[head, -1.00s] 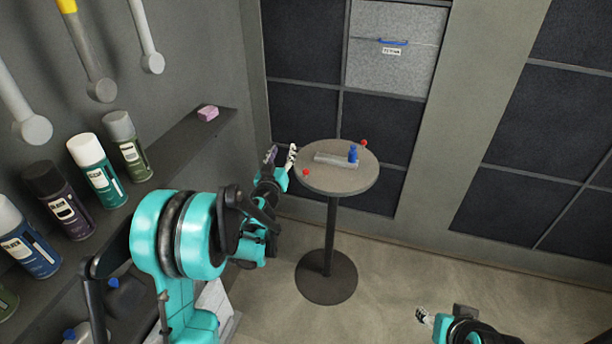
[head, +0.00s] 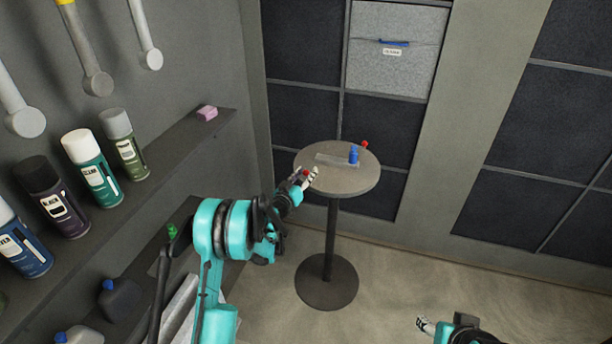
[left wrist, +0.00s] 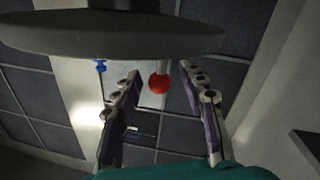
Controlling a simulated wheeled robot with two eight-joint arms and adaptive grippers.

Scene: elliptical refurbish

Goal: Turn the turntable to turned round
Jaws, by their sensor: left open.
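The turntable is a round grey top (head: 345,184) on a dark post and round foot. Two red knobs stand at its rim, a near one (head: 306,172) and a far one (head: 364,143). My left gripper (head: 307,178) is open at the near rim. In the left wrist view, which shows the top (left wrist: 120,35) upside down, the near red knob (left wrist: 159,84) on its pale stem sits between the spread fingers (left wrist: 160,76), apart from both. My right gripper (head: 424,325) is low at the bottom right, away from the table; its fingers are too small to judge.
A blue bottle (head: 353,155) and a pale flat bar (head: 333,160) are on the top. A wall shelf with spray cans (head: 90,165) and a pink block (head: 207,112) runs along the left. Dark panels (head: 375,125) stand close behind the table. Floor at right is clear.

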